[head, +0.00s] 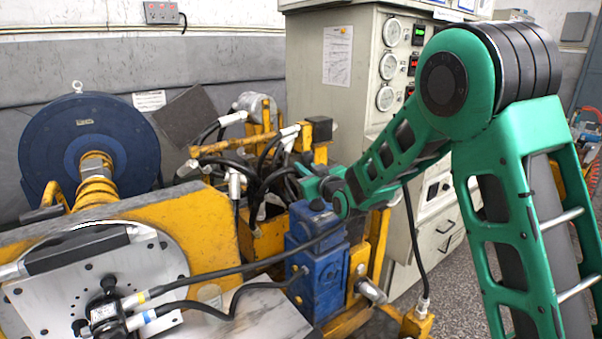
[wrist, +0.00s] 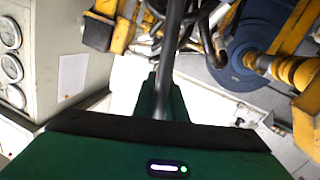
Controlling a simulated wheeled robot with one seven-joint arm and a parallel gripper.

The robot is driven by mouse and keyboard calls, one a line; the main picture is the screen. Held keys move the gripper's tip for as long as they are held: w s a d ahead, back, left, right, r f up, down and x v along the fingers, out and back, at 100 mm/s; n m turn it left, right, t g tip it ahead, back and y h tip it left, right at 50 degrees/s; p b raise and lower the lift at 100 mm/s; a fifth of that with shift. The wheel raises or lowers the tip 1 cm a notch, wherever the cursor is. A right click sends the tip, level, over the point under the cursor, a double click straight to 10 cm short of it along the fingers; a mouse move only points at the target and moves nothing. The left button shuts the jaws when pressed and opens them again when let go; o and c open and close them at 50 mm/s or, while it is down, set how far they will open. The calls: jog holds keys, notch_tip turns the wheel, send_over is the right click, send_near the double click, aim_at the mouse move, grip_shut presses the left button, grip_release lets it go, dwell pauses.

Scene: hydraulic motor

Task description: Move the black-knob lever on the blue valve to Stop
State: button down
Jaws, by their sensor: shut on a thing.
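The blue valve (head: 315,262) stands upright on the yellow frame in the middle of the head view. My gripper (head: 306,180) is just above its top, reached in from the right. In the wrist view my gripper (wrist: 161,92) has a dark rod (wrist: 173,45) running between its green fingers, and it is shut on this rod, which appears to be the lever. The Stop marking cannot be read in either view.
Black hoses (head: 262,182) and yellow frame parts crowd the area left of my gripper. A grey control cabinet (head: 330,110) with gauges stands behind. A large blue round motor (head: 90,140) is at the left. A black hose (head: 240,268) crosses in front of the valve.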

jog(key=shift+w+d+r+m+g, duration=0.1)
jog(key=shift+w+d+m+g, duration=0.05)
jog(key=shift+w+d+m, duration=0.4)
jog(key=shift+w+d+m+g, duration=0.15)
jog(key=shift+w+d+m, duration=0.15)
jog(key=shift+d+m, duration=0.4)
jog(key=c, duration=1.8)
grip_release()
jog(key=f+v, duration=0.1)
jog(key=v, duration=0.9)
jog(key=shift+s+d+r, duration=0.15)
jog(key=shift+s+r, duration=0.2)
jog(key=shift+r, duration=0.1)
